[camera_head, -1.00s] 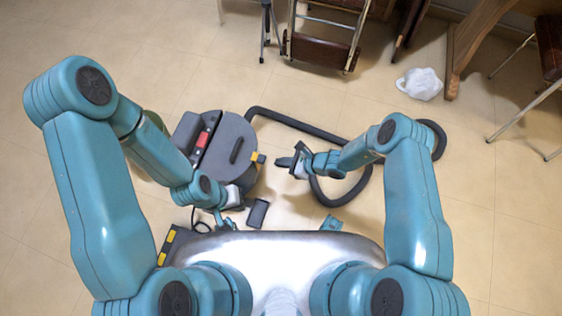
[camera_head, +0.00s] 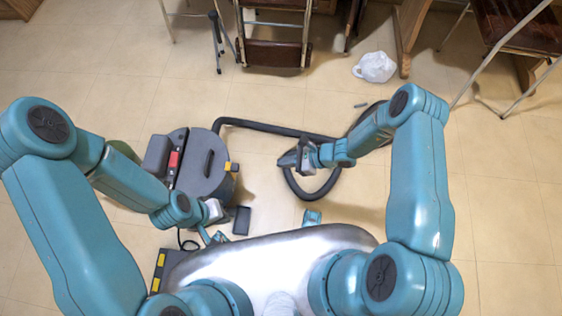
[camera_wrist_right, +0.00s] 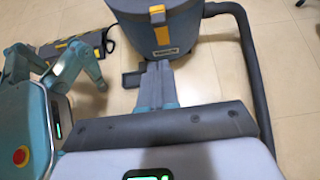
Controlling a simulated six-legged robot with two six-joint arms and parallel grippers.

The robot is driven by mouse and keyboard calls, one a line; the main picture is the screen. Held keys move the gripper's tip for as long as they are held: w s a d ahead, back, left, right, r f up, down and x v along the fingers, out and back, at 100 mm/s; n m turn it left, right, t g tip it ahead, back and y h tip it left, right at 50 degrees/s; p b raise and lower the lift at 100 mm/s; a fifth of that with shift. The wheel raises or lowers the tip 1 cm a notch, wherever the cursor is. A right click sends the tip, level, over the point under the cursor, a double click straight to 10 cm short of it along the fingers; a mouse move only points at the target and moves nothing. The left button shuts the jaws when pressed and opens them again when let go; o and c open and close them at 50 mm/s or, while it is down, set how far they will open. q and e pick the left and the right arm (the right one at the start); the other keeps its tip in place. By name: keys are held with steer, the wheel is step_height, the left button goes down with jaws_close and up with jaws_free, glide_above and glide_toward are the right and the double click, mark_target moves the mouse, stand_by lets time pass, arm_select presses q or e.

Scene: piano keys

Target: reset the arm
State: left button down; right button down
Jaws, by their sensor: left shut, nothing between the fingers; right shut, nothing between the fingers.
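My left arm bends in from the left in the head view. Its gripper (camera_head: 213,238) is low, just in front of a grey canister vacuum cleaner (camera_head: 207,165), and is shut and empty. My right arm bends in from the right. Its gripper (camera_head: 288,159) is shut and empty over the floor, right of the vacuum and above its black hose loop. In the right wrist view the right gripper's fingers (camera_wrist_right: 157,82) are together and point toward the vacuum (camera_wrist_right: 180,35). No piano keys show.
The black hose (camera_head: 262,126) curves over the tiled floor right of the vacuum. A small dark block (camera_head: 242,220) lies near the left gripper.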

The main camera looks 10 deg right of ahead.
stand_by(0.4)
steer(key=s+d+r+n+g+h, duration=0.2)
steer(key=s+n+g+h, duration=0.1)
steer(key=s+n, duration=0.45)
steer(key=s+d+r+n+g+h, duration=0.2)
steer(key=s+n+h, duration=0.2)
steer(key=s+n, duration=0.35)
step_height(320, 180, up, 23)
steer(key=a+n+t+p, duration=0.1)
steer(key=n+p, duration=0.3)
steer(key=p, duration=1.4)
steer(key=shift+s+a+n+t+p, duration=0.15)
steer(key=shift+s+n+t+p, duration=0.15)
steer(key=shift+s+t+p, duration=0.1)
steer(key=shift+f, duration=0.1)
